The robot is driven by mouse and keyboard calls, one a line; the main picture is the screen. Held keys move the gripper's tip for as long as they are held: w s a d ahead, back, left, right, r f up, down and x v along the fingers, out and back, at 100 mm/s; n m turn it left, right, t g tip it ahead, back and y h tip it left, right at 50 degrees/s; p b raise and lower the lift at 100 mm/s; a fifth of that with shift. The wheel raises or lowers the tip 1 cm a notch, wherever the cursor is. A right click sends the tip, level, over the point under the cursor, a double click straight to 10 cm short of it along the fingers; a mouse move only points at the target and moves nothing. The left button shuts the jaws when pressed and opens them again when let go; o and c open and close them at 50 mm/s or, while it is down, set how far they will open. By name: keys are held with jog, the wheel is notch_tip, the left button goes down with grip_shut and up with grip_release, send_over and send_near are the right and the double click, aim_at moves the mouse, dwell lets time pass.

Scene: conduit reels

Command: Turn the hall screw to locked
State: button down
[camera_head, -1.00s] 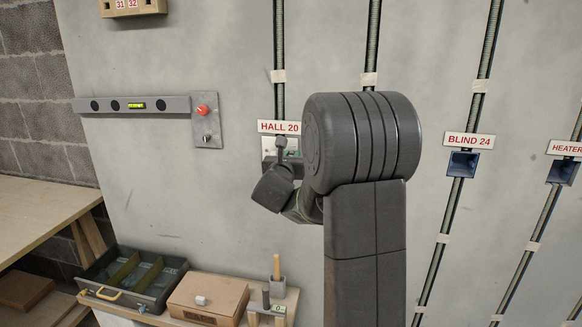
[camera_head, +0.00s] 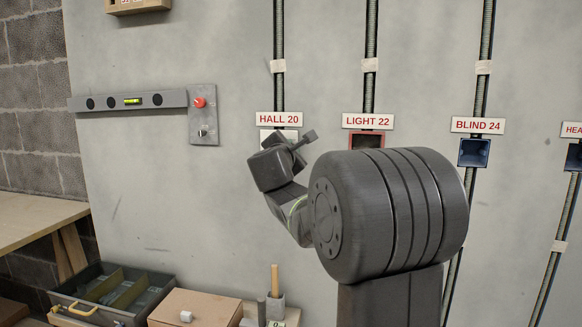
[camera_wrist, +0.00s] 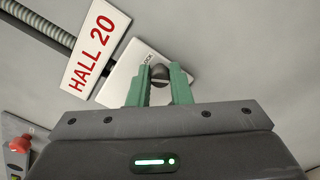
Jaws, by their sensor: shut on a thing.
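The hall screw (camera_wrist: 160,73) is a dark round slotted head on a white plate (camera_wrist: 120,74) below the HALL 20 sign (camera_wrist: 96,47). Small dark lettering, partly hidden, is beside the screw on the plate. My gripper (camera_wrist: 159,76) has green fingers, one on each side of the screw head, shut on it. The slot shows as a light line across the head; I cannot tell which mark it points to. In the head view, the HALL 20 sign (camera_head: 279,119) shows above my wrist, which hides the screw and most of the plate.
Right of it are the LIGHT 22 sign (camera_head: 368,121) over a red-rimmed box and the BLIND 24 sign (camera_head: 478,125) over a blue box (camera_head: 474,152). A grey panel with a red button (camera_head: 199,102) is to the left. An open toolbox (camera_head: 112,294) sits below.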

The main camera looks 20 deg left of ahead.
jog(key=shift+f+m+b, duration=0.1)
jog(key=shift+m+b, duration=2.7)
jog(key=shift+b, duration=0.1)
jog(key=c, duration=1.3)
grip_release()
jog(key=shift+s, duration=0.1)
jog(key=v, duration=1.3)
jog(key=shift+s, duration=0.35)
